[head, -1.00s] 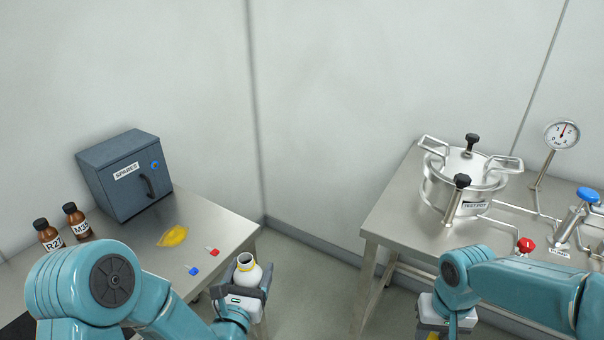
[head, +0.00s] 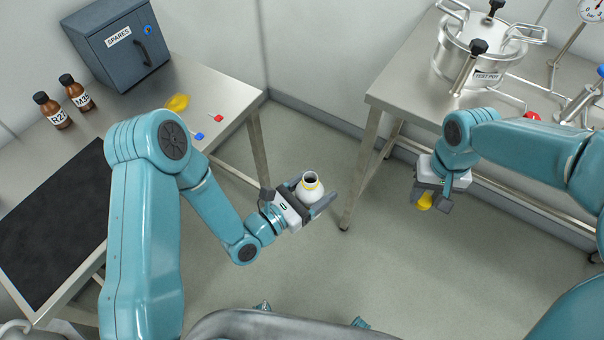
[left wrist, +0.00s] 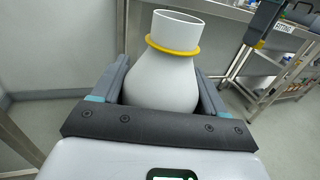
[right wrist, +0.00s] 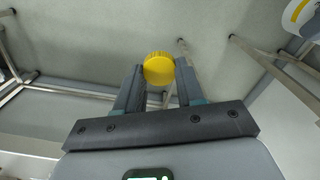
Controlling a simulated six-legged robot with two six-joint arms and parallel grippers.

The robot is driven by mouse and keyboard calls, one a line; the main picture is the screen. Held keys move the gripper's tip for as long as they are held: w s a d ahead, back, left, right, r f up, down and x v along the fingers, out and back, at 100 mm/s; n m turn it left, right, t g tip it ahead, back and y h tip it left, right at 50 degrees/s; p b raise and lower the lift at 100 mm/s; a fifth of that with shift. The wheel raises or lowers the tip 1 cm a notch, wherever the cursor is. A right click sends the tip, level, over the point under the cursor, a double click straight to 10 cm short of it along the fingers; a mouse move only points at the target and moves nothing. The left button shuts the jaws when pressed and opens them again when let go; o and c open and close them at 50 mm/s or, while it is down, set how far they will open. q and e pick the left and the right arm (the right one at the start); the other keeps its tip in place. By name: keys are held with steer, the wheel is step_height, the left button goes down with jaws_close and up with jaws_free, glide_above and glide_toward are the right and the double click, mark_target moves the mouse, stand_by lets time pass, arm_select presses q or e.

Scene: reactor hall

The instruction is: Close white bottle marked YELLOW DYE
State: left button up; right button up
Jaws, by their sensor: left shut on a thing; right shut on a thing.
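The white bottle (head: 311,190) has an open neck with a yellow ring below the mouth. My left gripper (head: 316,200) is shut on its body and holds it in the air between the two tables; it also shows in the left wrist view (left wrist: 165,75), mouth uncovered. No label text can be read on it. My right gripper (head: 428,200) is shut on a yellow cap (head: 425,201), held in the air to the right of the bottle and apart from it. The cap (right wrist: 158,69) sits between the fingertips in the right wrist view.
The left table (head: 225,88) bears a grey SPARES box (head: 118,45), brown bottles (head: 52,112), a yellow puddle (head: 178,102), small red and blue items and a dark mat (head: 55,225). The right table (head: 405,75) bears the test pot (head: 468,55). Floor between them is clear.

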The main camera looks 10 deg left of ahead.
stand_by(0.4)
steer(key=shift+s+d+n, duration=0.1)
steer(key=shift+s+n, duration=0.2)
steer(key=shift+n, duration=0.3)
arm_select(q)
steer(key=shift+d, duration=0.1)
arm_select(e)
steer(key=r, duration=0.1)
steer(key=n, duration=0.1)
steer(key=w+r+n, duration=0.1)
steer(key=shift+w+a+r, duration=0.1)
steer(key=shift+a+r, duration=0.2)
steer(key=shift+a, duration=0.05)
steer(key=w+a+r+n, duration=0.2)
steer(key=a+r+n, duration=0.25)
steer(key=a, duration=0.55)
step_height(320, 180, up, 3)
steer(key=n, duration=0.4)
glide_above(310, 177)
steer(key=shift+r+m, duration=0.1)
steer(key=shift+m, duration=0.15)
steer(key=shift+s, duration=0.1)
steer(key=shift+f, duration=2)
